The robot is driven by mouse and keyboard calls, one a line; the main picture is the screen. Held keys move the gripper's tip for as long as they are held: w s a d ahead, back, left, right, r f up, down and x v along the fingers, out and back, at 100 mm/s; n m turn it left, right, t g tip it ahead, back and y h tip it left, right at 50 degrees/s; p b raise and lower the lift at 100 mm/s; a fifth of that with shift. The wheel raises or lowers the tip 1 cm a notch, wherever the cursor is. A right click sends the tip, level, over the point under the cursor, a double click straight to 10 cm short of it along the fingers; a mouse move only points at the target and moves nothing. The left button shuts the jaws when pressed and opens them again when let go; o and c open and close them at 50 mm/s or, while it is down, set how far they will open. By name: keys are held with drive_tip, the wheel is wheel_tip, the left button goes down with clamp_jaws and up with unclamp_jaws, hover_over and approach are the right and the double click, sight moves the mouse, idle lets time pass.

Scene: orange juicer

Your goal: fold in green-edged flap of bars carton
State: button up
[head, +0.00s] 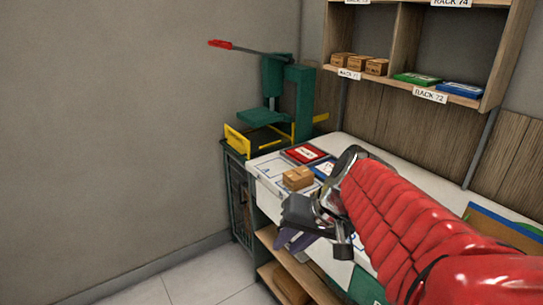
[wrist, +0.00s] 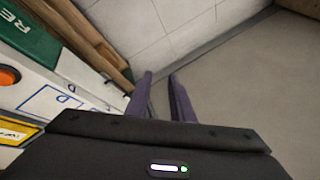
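No carton with a green-edged flap can be made out in either view. A small closed brown carton (head: 298,178) sits on the white worktop (head: 268,166) in the head view. I cannot tell whether it is the bars carton. My gripper (head: 291,240) is in front of the worktop's front edge, nearer than the brown carton and apart from it. In the wrist view its two purple fingers (wrist: 160,78) stand apart with only floor between them. It is open and empty. My red arm hides much of the worktop's right part.
A green press (head: 288,90) with a red-tipped lever and yellow rails stands at the worktop's far end. Red and blue flat boxes (head: 305,154) lie behind the brown carton. A wall rack (head: 400,50) holds cartons and flat boxes. Floor (head: 195,275) at front left is clear.

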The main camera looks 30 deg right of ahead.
drive_tip(key=s+a+f+n+h, duration=0.1)
drive_tip(key=s+a+n+h, duration=0.1)
drive_tip(key=s+a+n, duration=0.3)
drive_tip(key=shift+s+a, duration=0.95)
drive_tip(key=shift+a, duration=1.1)
